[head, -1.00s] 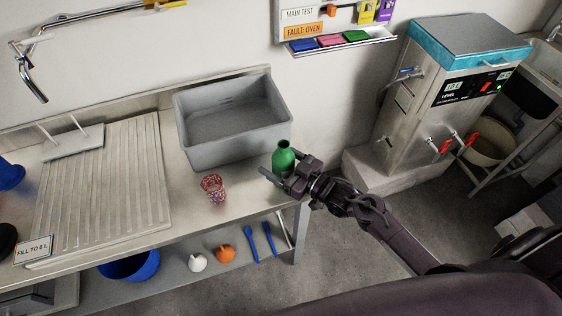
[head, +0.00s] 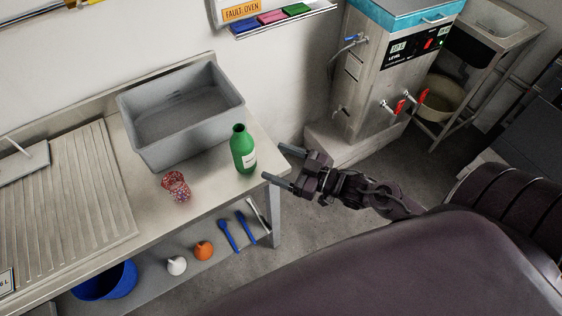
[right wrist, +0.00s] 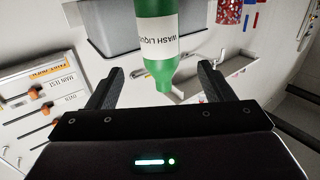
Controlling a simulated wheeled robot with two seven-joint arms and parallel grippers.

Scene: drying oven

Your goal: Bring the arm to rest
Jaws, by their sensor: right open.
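My right gripper (head: 279,165) is open and empty in the head view, just off the right end of the steel bench. A green bottle (head: 243,150) with a white label stands upright on the bench (head: 215,205), to the left of the fingers and apart from them. In the right wrist view the bottle (right wrist: 156,25) appears upside down beyond the two spread fingers (right wrist: 155,85), its label reading WASH LIQUID in part. My left gripper is not in the head view.
The shelf below holds a blue bucket (head: 105,280), white and orange bulbs and blue tools. A steel machine (head: 375,85) stands right. Floor between is clear.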

